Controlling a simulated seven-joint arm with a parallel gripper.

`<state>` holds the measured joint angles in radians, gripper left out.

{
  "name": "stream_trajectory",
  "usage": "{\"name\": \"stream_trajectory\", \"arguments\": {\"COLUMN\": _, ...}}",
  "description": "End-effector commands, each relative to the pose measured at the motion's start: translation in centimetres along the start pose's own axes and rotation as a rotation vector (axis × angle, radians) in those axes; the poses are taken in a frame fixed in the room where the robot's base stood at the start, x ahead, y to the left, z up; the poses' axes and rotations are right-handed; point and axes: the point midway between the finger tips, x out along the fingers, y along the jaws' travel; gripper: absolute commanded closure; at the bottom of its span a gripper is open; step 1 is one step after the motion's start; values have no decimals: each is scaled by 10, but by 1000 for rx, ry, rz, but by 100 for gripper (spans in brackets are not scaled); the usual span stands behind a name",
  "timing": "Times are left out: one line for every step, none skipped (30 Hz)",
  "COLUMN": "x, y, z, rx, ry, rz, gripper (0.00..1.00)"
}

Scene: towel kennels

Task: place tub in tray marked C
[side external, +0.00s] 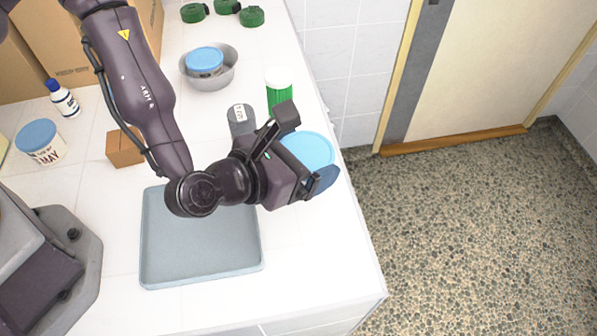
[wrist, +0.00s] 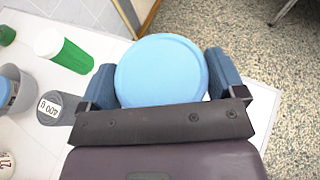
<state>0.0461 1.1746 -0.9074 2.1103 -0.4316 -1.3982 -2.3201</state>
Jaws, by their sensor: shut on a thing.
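My gripper (side external: 307,150) is shut on a tub with a light blue lid (side external: 306,147), near the counter's right edge. In the wrist view the round lid (wrist: 160,68) lies between the two blue-grey fingers, and the tub's body is hidden beneath it. I cannot tell whether the tub touches the counter. A flat grey-blue tray (side external: 160,270) lies on the counter to the lower left of my gripper. It looks empty where it shows, my arm covers its upper right part, and no letter C is visible on it.
Near my gripper stand a green canister with a white lid (side external: 279,92) and a grey labelled can (side external: 241,120). Another blue-lidded tub (side external: 41,144) stands at left. A grey bowl (side external: 222,80) holds a blue-lidded container (side external: 204,63). A brown box (side external: 124,149) stands behind the tray.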

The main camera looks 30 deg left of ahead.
Motion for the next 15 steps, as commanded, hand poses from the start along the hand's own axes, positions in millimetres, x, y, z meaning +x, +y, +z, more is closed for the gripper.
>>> {"name": "stream_trajectory", "arguments": {"x": -2, "y": 0, "z": 7, "rx": -1, "ry": -3, "rz": 1, "gripper": 41}}
{"name": "stream_trajectory", "arguments": {"x": -4, "y": 0, "z": 10, "rx": -1, "ry": -3, "rz": 1, "gripper": 41}}
{"name": "stream_trajectory", "arguments": {"x": -5, "y": 0, "z": 13, "rx": -1, "ry": -3, "rz": 0, "gripper": 41}}
{"name": "stream_trajectory", "arguments": {"x": -6, "y": 0, "z": 14, "rx": -1, "ry": -3, "rz": 0, "gripper": 41}}
{"name": "stream_trajectory", "arguments": {"x": -6, "y": 0, "z": 15, "rx": -1, "ry": -2, "rz": 0, "gripper": 41}}
{"name": "stream_trajectory", "arguments": {"x": -7, "y": 0, "z": 16, "rx": 0, "ry": -1, "rz": 1, "gripper": 41}}
{"name": "stream_trajectory", "arguments": {"x": -7, "y": 0, "z": 17, "rx": 0, "ry": -1, "rz": 1, "gripper": 41}}
{"name": "stream_trajectory", "arguments": {"x": -8, "y": 0, "z": 19, "rx": 0, "ry": -2, "rz": 1, "gripper": 41}}
{"name": "stream_trajectory", "arguments": {"x": -9, "y": 0, "z": 22, "rx": 0, "ry": -3, "rz": 1, "gripper": 41}}
{"name": "stream_trajectory", "arguments": {"x": -10, "y": 0, "z": 26, "rx": -1, "ry": -4, "rz": 0, "gripper": 41}}
{"name": "stream_trajectory", "arguments": {"x": -12, "y": 0, "z": 30, "rx": -1, "ry": -5, "rz": 0, "gripper": 41}}
{"name": "stream_trajectory", "arguments": {"x": -15, "y": 0, "z": 37, "rx": -1, "ry": -6, "rz": 0, "gripper": 41}}
{"name": "stream_trajectory", "arguments": {"x": -18, "y": 0, "z": 44, "rx": -1, "ry": -7, "rz": 0, "gripper": 41}}
{"name": "stream_trajectory", "arguments": {"x": -19, "y": 1, "z": 49, "rx": -1, "ry": -7, "rz": 2, "gripper": 41}}
{"name": "stream_trajectory", "arguments": {"x": -22, "y": 0, "z": 56, "rx": -1, "ry": -7, "rz": 1, "gripper": 41}}
